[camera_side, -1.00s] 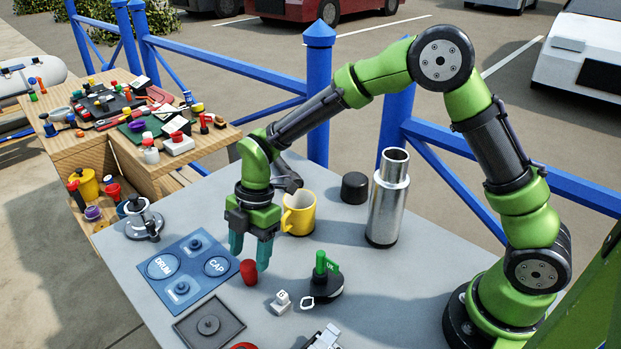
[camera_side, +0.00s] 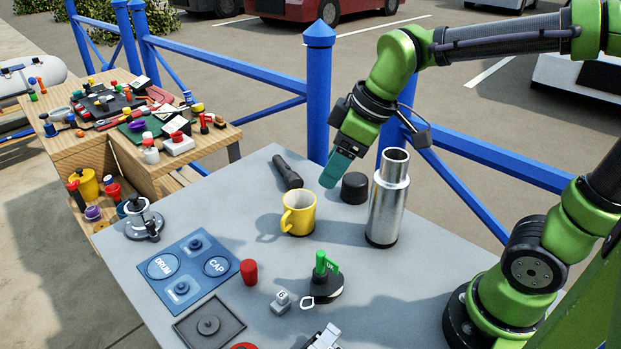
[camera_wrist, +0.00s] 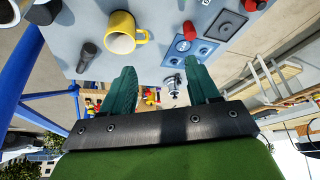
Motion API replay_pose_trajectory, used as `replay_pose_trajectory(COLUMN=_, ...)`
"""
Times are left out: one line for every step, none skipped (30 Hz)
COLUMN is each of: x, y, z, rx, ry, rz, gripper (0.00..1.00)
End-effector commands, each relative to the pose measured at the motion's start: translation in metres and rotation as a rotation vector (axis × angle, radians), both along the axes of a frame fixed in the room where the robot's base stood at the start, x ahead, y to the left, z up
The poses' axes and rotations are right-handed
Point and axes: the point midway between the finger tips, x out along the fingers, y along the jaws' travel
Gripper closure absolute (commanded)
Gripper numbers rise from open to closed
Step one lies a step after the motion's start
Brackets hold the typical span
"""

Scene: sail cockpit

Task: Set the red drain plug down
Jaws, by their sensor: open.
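The red drain plug (camera_side: 249,272) stands on the grey table, just right of the blue mat's edge, with nothing touching it from above. It also shows near the top of the wrist view (camera_wrist: 189,29). My gripper (camera_side: 331,178) is up over the back of the table, above and left of the black cap, well away from the plug. In the wrist view my gripper (camera_wrist: 165,80) has its two teal fingers apart with nothing held between them.
A yellow mug (camera_side: 298,213), a black flashlight (camera_side: 288,172), a black cap (camera_side: 355,188) and a steel flask (camera_side: 387,205) stand or lie towards the back.

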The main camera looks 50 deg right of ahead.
Motion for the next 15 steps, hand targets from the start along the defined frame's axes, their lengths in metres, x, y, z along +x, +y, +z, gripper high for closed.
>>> replay_pose_trajectory(x=-0.017, y=-0.011, z=0.007, rx=0.050, ry=-0.029, rz=-0.135, gripper=0.40)
replay_pose_trajectory(x=-0.025, y=-0.016, z=0.009, rx=0.084, ry=-0.039, rz=-0.216, gripper=0.40)
replay_pose_trajectory(x=-0.036, y=-0.023, z=0.010, rx=0.129, ry=-0.051, rz=-0.316, gripper=0.40)
replay_pose_trajectory(x=-0.043, y=-0.027, z=0.010, rx=0.164, ry=-0.061, rz=-0.386, gripper=0.40)
replay_pose_trajectory(x=-0.050, y=-0.030, z=0.010, rx=0.198, ry=-0.068, rz=-0.449, gripper=0.40)
replay_pose_trajectory(x=-0.058, y=-0.034, z=0.010, rx=0.240, ry=-0.077, rz=-0.521, gripper=0.40)
replay_pose_trajectory(x=-0.063, y=-0.036, z=0.009, rx=0.269, ry=-0.082, rz=-0.570, gripper=0.40)
replay_pose_trajectory(x=-0.067, y=-0.039, z=0.009, rx=0.295, ry=-0.086, rz=-0.611, gripper=0.40)
replay_pose_trajectory(x=-0.071, y=-0.041, z=0.008, rx=0.325, ry=-0.090, rz=-0.658, gripper=0.40)
replay_pose_trajectory(x=-0.074, y=-0.042, z=0.007, rx=0.342, ry=-0.092, rz=-0.686, gripper=0.40)
replay_pose_trajectory(x=-0.076, y=-0.043, z=0.007, rx=0.356, ry=-0.094, rz=-0.708, gripper=0.40)
replay_pose_trajectory(x=-0.078, y=-0.044, z=0.006, rx=0.371, ry=-0.095, rz=-0.730, gripper=0.40)
replay_pose_trajectory(x=-0.079, y=-0.044, z=0.006, rx=0.378, ry=-0.096, rz=-0.740, gripper=0.40)
replay_pose_trajectory(x=-0.079, y=-0.045, z=0.006, rx=0.383, ry=-0.096, rz=-0.747, gripper=0.40)
replay_pose_trajectory(x=-0.080, y=-0.045, z=0.005, rx=0.386, ry=-0.094, rz=-0.753, gripper=0.40)
